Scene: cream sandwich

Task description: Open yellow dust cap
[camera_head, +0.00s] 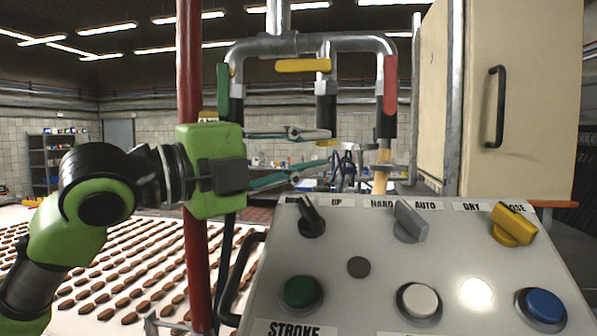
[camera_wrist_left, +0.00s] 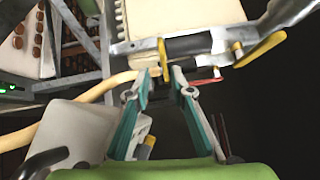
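A small yellow piece, apparently the dust cap (camera_head: 328,143), shows at the lower end of the middle pipe's black section (camera_head: 326,108), partly behind my left gripper. In the left wrist view a yellow piece (camera_wrist_left: 164,58) sits at the end of the dark pipe section (camera_wrist_left: 188,47), just beyond the gap between the fingertips. My left gripper (camera_head: 330,149) comes in from the left with its teal fingers apart and nothing between them; it also shows open in the left wrist view (camera_wrist_left: 162,76). Contact with the cap cannot be told. My right gripper is out of view.
Green (camera_head: 223,90), yellow (camera_head: 303,66) and red (camera_head: 390,85) valve levers sit on the overhead pipes. A beige hose (camera_head: 381,180) hangs from the right pipe. A red post (camera_head: 188,60) stands behind my left arm. A control panel (camera_head: 380,250) fills the lower right.

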